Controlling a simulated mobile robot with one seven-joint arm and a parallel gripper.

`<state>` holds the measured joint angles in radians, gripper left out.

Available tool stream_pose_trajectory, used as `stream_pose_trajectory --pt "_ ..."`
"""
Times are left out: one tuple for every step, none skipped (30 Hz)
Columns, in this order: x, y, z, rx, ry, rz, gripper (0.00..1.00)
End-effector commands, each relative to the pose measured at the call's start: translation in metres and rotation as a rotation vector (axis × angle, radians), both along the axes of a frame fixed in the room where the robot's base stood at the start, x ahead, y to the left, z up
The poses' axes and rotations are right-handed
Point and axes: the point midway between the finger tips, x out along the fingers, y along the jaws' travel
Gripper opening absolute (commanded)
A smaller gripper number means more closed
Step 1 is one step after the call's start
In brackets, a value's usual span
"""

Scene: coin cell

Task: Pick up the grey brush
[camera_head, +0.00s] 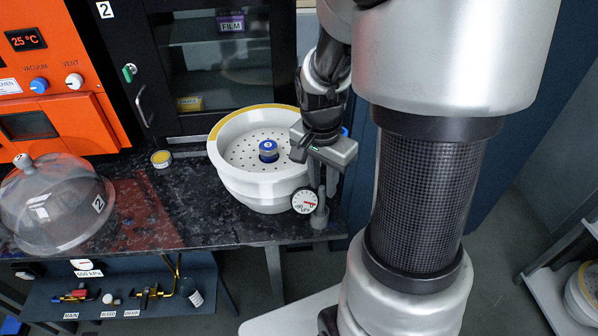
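I cannot make out a grey brush for certain in this view. My gripper (325,182) points down at the right rim of a white desiccator bowl (262,190), just above and behind a round dial gauge (305,201). Its fingers are small and partly hidden, so I cannot tell whether they are open or shut. A grey upright piece (320,216) shows below the fingers beside the gauge; I cannot tell what it is or whether it touches them. A small blue patch (345,132) shows behind the gripper.
A blue-topped item (268,150) stands on the bowl's perforated plate. A clear dome lid (58,205) and a small yellow-topped jar (161,158) are on the dark bench (165,225). The orange oven (60,80) and dark cabinet (215,70) stand behind. Valves (150,295) are mounted below.

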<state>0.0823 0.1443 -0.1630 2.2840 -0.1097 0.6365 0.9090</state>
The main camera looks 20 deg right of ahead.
Motion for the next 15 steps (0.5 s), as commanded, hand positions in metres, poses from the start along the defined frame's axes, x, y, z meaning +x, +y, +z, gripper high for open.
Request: stream_pose_trajectory --pt "0.000 0.000 -0.003 0.000 0.000 0.000 0.25" --pt "0.000 0.000 -0.004 0.000 0.000 0.000 0.25" --pt "0.000 0.000 -0.008 0.000 0.001 0.001 0.25" --pt "0.000 0.001 -0.012 0.000 0.001 0.001 0.25" --pt "0.000 0.001 -0.016 0.001 0.003 0.001 0.25" --pt "0.001 0.002 -0.022 0.000 0.002 0.000 0.25" --pt "0.001 0.002 -0.028 0.001 0.003 0.001 0.25" --pt "0.001 0.003 -0.033 0.000 0.004 0.001 0.25" --pt "0.001 0.004 -0.039 0.000 0.002 0.001 0.25" --pt "0.001 0.002 -0.043 0.000 0.004 0.000 0.25" --pt "0.002 0.002 -0.046 0.000 0.004 0.000 0.25" --pt "0.002 0.001 -0.050 0.000 0.001 -0.001 0.25" --pt "0.003 0.001 -0.052 0.000 0.001 -0.001 0.25" --pt "0.003 0.001 -0.053 0.000 0.001 -0.001 0.25" --pt "0.003 0.001 -0.055 0.000 0.001 0.000 0.25"
